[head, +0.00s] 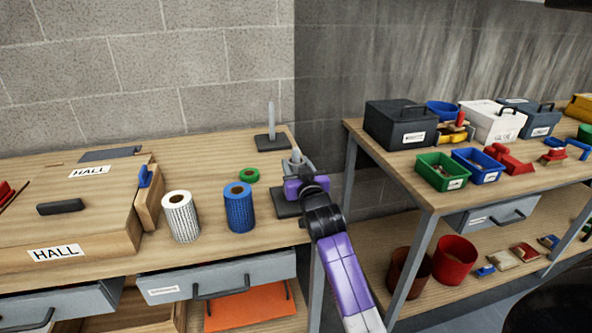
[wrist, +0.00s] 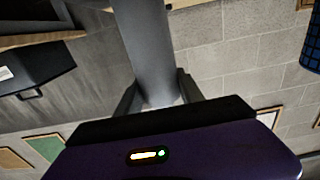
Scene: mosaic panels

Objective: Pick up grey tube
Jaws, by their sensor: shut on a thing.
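The grey tube (wrist: 145,40) stands between the fingers of my gripper (wrist: 158,92) in the wrist view, and the fingers are shut on it. In the head view my purple gripper (head: 303,186) is at the right end of the left bench, with the grey tube (head: 296,164) just showing above it. A dark base plate (head: 285,209) lies below the gripper. My gripper hides the tube's lower part, so I cannot tell whether it touches the plate.
A stand with an upright grey rod (head: 271,120) is just behind. A green tape ring (head: 249,175), a blue roll (head: 239,208) and a white roll (head: 181,216) stand to the left. The right bench (head: 430,192) holds boxes and bins, across a gap.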

